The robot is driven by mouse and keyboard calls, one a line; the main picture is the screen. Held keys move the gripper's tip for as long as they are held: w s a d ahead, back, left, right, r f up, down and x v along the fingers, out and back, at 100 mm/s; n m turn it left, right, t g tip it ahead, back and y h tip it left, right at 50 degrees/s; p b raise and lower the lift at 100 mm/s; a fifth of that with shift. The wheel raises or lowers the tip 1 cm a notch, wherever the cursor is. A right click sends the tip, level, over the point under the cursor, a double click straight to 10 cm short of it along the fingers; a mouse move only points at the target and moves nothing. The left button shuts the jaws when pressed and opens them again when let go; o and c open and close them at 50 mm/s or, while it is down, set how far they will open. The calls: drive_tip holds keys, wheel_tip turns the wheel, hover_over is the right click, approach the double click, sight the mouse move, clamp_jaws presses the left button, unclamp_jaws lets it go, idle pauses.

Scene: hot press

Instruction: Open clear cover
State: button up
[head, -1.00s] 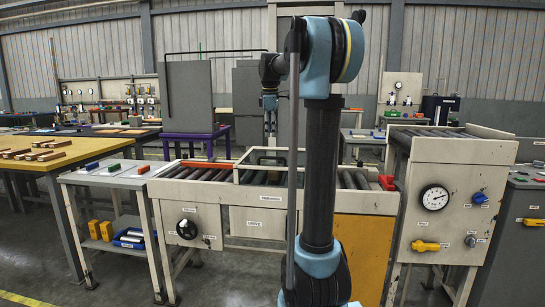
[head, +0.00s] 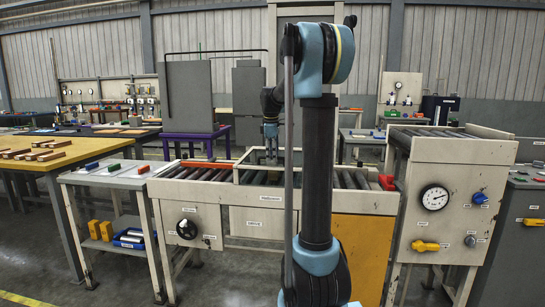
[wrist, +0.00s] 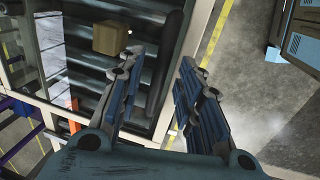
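The clear cover (head: 238,178) is a pale-framed, see-through box on the middle of the roller conveyor. It appears closed, though my arm hides part of its right side. My gripper (head: 271,154) points down at the cover's top in the head view; the exact gap is hard to judge. In the wrist view my gripper (wrist: 160,57) has its two blue-padded fingers spread, with nothing held between them. A pale frame edge (wrist: 178,75) passes beyond and between the fingers; I cannot tell contact. A brown box (wrist: 110,37) shows over the rollers, left of the fingers.
A press cabinet with a gauge (head: 434,197) stands at the right. A side table (head: 118,175) with small coloured blocks stands left of the conveyor. A red block (head: 387,182) sits at the conveyor's right end. Grey floor (wrist: 245,85) is open beside the conveyor.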

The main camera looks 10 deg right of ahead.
clamp_jaws()
drive_tip(key=shift+r, duration=0.15)
